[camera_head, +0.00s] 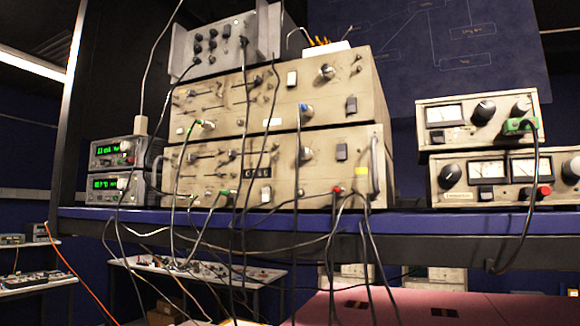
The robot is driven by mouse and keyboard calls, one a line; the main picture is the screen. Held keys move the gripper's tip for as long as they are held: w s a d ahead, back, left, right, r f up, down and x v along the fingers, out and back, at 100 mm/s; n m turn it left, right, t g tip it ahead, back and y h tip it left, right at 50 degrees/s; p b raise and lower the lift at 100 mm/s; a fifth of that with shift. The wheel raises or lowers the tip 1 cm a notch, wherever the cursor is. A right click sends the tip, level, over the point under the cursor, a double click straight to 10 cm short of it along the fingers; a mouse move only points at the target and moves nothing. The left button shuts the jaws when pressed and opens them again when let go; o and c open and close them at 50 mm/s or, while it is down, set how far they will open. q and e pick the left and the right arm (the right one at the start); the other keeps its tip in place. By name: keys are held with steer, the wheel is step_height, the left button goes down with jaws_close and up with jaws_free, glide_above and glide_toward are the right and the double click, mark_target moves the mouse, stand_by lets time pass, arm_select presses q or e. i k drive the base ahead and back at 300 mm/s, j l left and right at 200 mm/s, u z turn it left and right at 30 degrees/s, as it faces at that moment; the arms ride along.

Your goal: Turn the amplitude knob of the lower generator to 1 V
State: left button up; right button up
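Two small stacked units with green lit displays stand at the left of the blue-edged shelf: an upper one (118,150) and a lower one (118,188). The lower one has a light round knob (122,184) right of its display. The digits are too small to read surely. Beside them are two large beige units, an upper one (230,107) and a lower one (226,162), with several knobs, sliders and cables. I cannot read labels showing which unit is the lower generator or which knob is amplitude. Neither of my grippers is in view.
Many black cables (245,235) hang in front of the beige units and over the shelf edge (420,222). A grey unit (228,43) sits on top. Two metered units (480,122) stand at the right. A bench with small parts (200,268) is below.

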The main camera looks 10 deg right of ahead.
mark_target(306, 154)
steer(key=k+l+z, duration=0.25)
steer(key=l, duration=0.4)
steer(key=l+z, duration=0.2)
steer(key=l, duration=0.45)
